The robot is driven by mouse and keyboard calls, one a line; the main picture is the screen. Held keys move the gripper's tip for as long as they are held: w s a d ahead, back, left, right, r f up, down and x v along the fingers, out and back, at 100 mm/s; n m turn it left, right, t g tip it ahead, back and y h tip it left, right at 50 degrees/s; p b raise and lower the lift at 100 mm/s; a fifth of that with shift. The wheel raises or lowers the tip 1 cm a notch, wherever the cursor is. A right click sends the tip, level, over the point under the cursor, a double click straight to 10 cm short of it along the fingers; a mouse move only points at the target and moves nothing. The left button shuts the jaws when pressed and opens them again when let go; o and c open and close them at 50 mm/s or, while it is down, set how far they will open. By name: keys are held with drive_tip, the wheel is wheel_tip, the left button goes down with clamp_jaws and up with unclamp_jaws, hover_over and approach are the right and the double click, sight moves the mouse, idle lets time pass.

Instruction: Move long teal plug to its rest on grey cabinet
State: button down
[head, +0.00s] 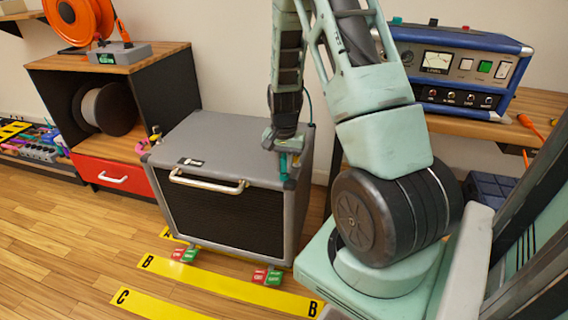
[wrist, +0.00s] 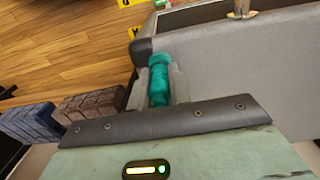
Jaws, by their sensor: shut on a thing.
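The long teal plug (head: 284,167) is upright between the fingers of my gripper (head: 285,145), over the right front part of the grey cabinet's top (head: 225,137). In the wrist view the teal plug (wrist: 158,78) sits between the two grey fingers of my gripper (wrist: 156,88), which is shut on it. The grey cabinet (wrist: 240,65) lies just beyond and to the right there, with its dark corner close to the plug. I cannot tell whether the plug's lower end touches the cabinet. No rest is clearly visible; the gripper and plug may hide it.
A pale handle (head: 208,181) runs along the cabinet's front top edge. A pink clamp-like thing (head: 154,136) is at its left side. Red and green blocks (head: 267,277) are on the floor in front. A blue amplifier (head: 455,65) stands on the right bench. The front floor is mostly open.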

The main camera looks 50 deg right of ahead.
drive_tip(key=c, duration=1.2)
unclamp_jaws()
wheel_tip(320, 180, up, 18)
drive_tip(key=p, duration=0.4)
drive_tip(key=shift+f, duration=0.25)
